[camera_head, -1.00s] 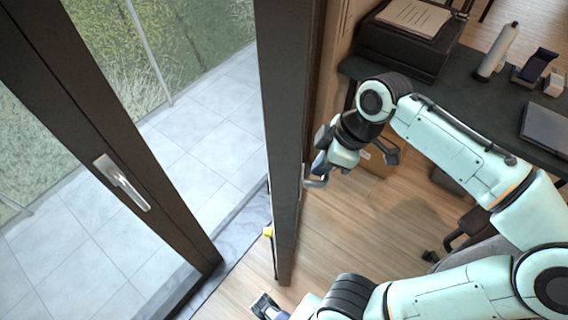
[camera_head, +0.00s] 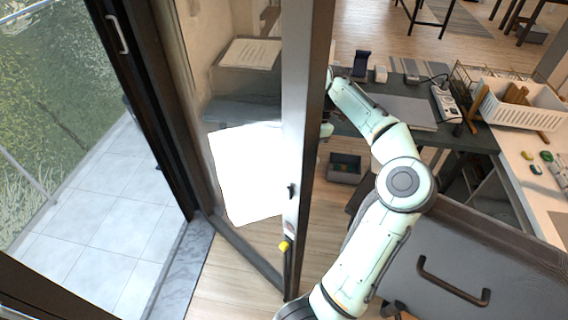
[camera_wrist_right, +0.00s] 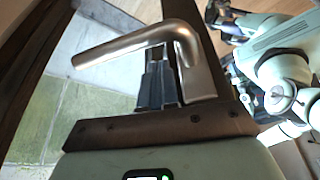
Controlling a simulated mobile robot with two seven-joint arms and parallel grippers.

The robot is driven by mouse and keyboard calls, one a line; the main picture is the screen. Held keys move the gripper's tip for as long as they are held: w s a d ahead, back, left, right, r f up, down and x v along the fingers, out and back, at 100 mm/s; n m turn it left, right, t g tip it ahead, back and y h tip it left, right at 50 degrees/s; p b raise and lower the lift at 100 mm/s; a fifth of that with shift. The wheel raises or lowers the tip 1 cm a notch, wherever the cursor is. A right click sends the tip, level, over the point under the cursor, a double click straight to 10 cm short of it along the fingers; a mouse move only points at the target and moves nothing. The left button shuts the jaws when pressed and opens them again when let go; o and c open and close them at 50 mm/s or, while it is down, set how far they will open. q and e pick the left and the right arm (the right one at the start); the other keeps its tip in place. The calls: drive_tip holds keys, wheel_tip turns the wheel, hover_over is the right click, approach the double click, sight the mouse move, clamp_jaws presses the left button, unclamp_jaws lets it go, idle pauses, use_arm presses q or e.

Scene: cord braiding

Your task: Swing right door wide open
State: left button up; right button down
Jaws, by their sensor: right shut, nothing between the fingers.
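The right door (camera_head: 307,150) stands swung into the room, its edge near the middle of the head view and its glass facing left. A bright white patch covers part of the glass. My right arm reaches behind this door, which hides my right gripper in the head view. In the right wrist view, my right gripper (camera_wrist_right: 160,82) is shut and empty, close beside the silver lever handle (camera_wrist_right: 120,48). I cannot tell whether they touch. My left gripper is not clearly visible.
The left door (camera_head: 140,80) with its pale handle (camera_head: 117,33) stands at the left, with paving outside. A dark desk (camera_head: 470,138) stands behind my arm. A white basket (camera_head: 520,108) and a grey panel with a dark handle (camera_head: 450,283) are at the right.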

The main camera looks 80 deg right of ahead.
use_arm(q)
drive_tip(key=shift+w+r+p, duration=1.4)
drive_tip(key=shift+w+r, duration=0.5)
drive_tip(key=shift+r, duration=0.3)
use_arm(e)
drive_tip(key=s+d, duration=0.4)
drive_tip(key=d, duration=0.3)
drive_tip(key=shift+s+d+f, duration=0.15)
drive_tip(key=shift+d+f, duration=0.05)
drive_tip(key=shift+d, duration=0.1)
use_arm(q)
drive_tip(key=shift+s+f, duration=0.1)
drive_tip(key=shift+s, duration=0.05)
use_arm(e)
drive_tip(key=shift+r, duration=0.1)
